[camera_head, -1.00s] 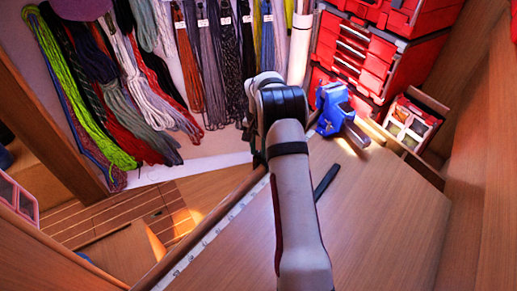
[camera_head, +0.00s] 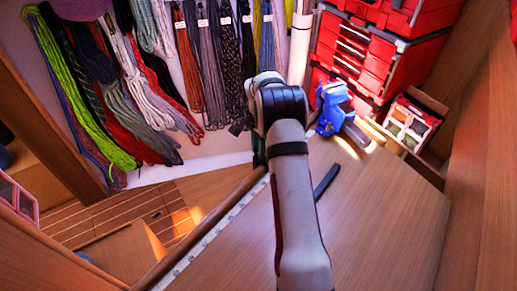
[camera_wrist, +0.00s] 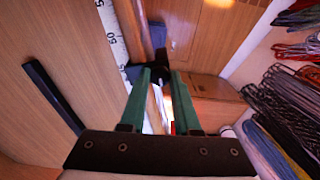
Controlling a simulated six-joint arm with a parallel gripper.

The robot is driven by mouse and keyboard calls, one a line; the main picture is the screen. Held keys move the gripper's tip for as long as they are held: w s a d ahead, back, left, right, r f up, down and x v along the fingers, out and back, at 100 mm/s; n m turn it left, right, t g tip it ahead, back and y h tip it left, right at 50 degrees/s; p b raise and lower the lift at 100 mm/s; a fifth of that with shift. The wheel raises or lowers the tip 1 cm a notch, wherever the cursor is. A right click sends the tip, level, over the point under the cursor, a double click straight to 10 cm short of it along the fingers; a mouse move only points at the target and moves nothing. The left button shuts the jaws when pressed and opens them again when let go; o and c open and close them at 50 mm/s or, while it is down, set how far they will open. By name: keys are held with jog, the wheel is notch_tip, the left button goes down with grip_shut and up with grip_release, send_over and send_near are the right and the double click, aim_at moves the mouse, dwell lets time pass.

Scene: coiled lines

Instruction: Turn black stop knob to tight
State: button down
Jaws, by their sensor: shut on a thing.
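The black stop knob (camera_wrist: 160,75) shows in the wrist view as a small dark shape between my fingertips, beside the wooden rail and the white scale strip. My gripper (camera_wrist: 161,70) has two green fingers, shut on the knob from both sides. The fingers cover part of the knob, and any mark on it cannot be read. In the head view my arm hides most of the gripper and the knob; only a dark green bit of the gripper (camera_head: 259,150) shows by the bench's left edge.
A black bar (camera_head: 326,181) lies on the wooden bench (camera_head: 385,225). A blue vise (camera_head: 332,108) stands at the bench's far end, near red drawer boxes (camera_head: 365,55). Coiled ropes (camera_head: 120,90) hang on the back wall. The bench's right part is clear.

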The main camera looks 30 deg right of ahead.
dwell(0.3)
jog(key=c, duration=0.6)
grip_release()
notch_tip(320, 180, up, 16)
jog(key=shift+f, duration=0.1)
jog(key=s+a+r+n, duration=0.4)
jog(key=s+a+r, duration=0.25)
jog(key=a, duration=0.45)
jog(key=s+a+f+n, duration=0.1)
jog(key=s+a, duration=0.3)
jog(key=s, duration=0.5)
jog(key=s+a+f+n+y, duration=0.1)
jog(key=s+a+n, duration=0.3)
jog(key=s, duration=0.5)
jog(key=s+a+f+n, duration=0.2)
jog(key=s+a, duration=0.4)
jog(key=s, duration=0.3)
jog(key=shift+f+n+y, duration=0.4)
jog(key=shift+n, duration=0.1)
